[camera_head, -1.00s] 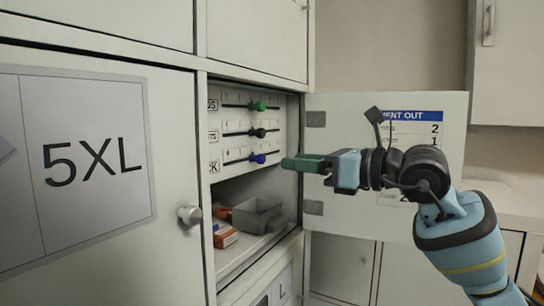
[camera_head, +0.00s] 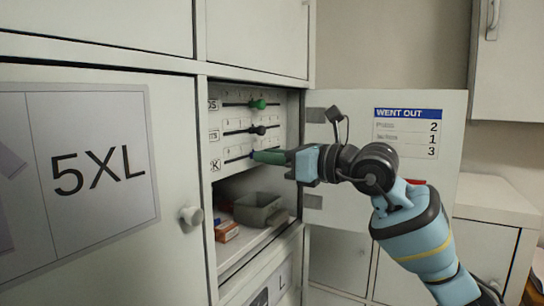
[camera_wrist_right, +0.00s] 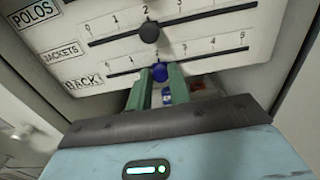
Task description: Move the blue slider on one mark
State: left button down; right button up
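The blue slider (camera_wrist_right: 159,72) is a round knob on the lowest scale, labelled BACK, in the right wrist view. It sits left of the 3, seemingly near the 2 mark. My right gripper (camera_wrist_right: 160,76) has its two green fingers apart, one on each side of the blue knob; I cannot tell whether they touch it. In the head view my right gripper (camera_head: 256,156) reaches in from the right, its fingertips at the lowest scale, covering the blue knob. My left gripper is not in view.
The black slider (camera_wrist_right: 149,33) is just above on the JACKETS scale; the green slider (camera_head: 258,104) is on the top row. The open cabinet door (camera_head: 405,180) carries a "WENT OUT" card (camera_head: 407,132). Below the panel sit a grey bin (camera_head: 257,209) and an orange box (camera_head: 227,231).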

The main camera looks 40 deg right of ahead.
grip_shut()
jog(key=shift+w+d, duration=0.35)
jog(key=shift+d, duration=0.55)
jog(key=shift+w+d, duration=0.35)
jog(key=shift+d, duration=0.5)
jog(key=o, duration=0.5)
grip_release()
jog(key=shift+b+v, duration=1.35)
jog(key=shift+v, duration=2.6)
jog(key=shift+a, duration=0.1)
